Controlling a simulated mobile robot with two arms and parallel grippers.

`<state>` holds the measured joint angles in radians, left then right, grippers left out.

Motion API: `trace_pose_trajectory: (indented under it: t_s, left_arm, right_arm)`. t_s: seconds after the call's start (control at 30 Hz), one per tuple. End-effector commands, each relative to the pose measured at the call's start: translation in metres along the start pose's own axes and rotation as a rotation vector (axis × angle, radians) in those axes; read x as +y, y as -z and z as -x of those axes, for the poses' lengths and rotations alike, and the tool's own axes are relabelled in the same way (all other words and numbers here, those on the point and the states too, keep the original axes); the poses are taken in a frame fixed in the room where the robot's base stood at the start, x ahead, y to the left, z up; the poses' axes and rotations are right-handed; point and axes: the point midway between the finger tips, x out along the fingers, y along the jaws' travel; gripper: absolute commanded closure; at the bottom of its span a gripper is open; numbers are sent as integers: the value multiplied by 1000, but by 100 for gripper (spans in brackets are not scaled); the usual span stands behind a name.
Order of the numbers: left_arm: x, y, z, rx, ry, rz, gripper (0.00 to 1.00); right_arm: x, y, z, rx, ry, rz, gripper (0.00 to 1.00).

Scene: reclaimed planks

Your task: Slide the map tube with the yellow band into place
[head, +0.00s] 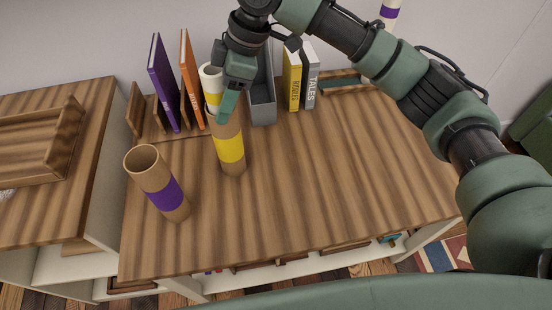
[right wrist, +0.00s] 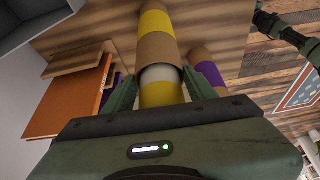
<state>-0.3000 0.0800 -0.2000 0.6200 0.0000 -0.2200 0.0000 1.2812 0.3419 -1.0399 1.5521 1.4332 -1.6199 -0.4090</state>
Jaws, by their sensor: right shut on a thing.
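My right gripper (head: 228,104) is shut on a white tube with a yellow band (head: 209,80). In the right wrist view the white tube (right wrist: 161,92) is between the fingers. Below the gripper a cardboard tube with a yellow band (head: 231,152) stands on the table. The white tube's lower end is lined up with the cardboard tube's mouth and appears to be at or just inside it. How deep is hidden. In the right wrist view a dark green arm part, likely my left, shows at upper right; its fingers cannot be made out.
A cardboard tube with a purple band (head: 166,195) stands at the left. Behind are a purple book (head: 162,83), an orange book (head: 191,80), a grey holder (head: 262,95) and yellow and grey books (head: 292,80). A white purple-banded tube (head: 390,12) is behind my arm. The table's right (head: 350,170) is clear.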

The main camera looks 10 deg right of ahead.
Motion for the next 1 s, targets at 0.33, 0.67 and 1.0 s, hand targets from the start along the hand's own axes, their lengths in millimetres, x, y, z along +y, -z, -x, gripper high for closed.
trace_pose_trajectory:
  t_s: [0.33, 0.67, 1.0]
  left_arm:
    - [0, 0, 0, 0, 0, 0, 34]
    - [0, 0, 0, 0, 0, 0, 34]
    - [0, 0, 0, 0, 0, 0, 34]
  right_arm:
    - [14, 20, -8, 0, -1, 0, 84]
    - [26, 38, -15, -1, 0, 0, 84]
    - [39, 55, -22, 1, 0, 1, 84]
